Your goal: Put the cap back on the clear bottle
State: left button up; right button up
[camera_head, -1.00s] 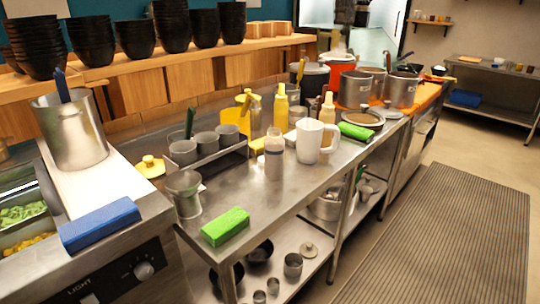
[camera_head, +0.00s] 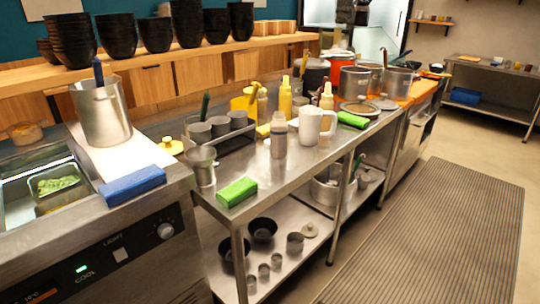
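A clear bottle (camera_head: 279,141) with grey-looking contents stands upright on the steel table, just left of a white pitcher (camera_head: 316,126). No cap can be made out on its top at this size. A yellow cap-like piece with a knob (camera_head: 172,146) lies at the table's back left, behind a metal cup and apart from the bottle; I cannot tell whether it belongs to the bottle. Neither of my grippers is in view.
A green sponge (camera_head: 237,192) and a metal cup (camera_head: 201,166) sit near the steel table's (camera_head: 262,176) front left. Yellow bottles (camera_head: 285,97) and a rack of grey cups (camera_head: 220,128) stand behind. A blue block (camera_head: 132,185) lies on the cooler counter. The floor mat (camera_head: 430,235) is clear.

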aim_at(279, 128)
jog(key=u, duration=0.2)
jog(key=k, duration=0.1)
jog(key=z, duration=1.2)
jog(key=i, duration=1.9)
jog(key=u, duration=1)
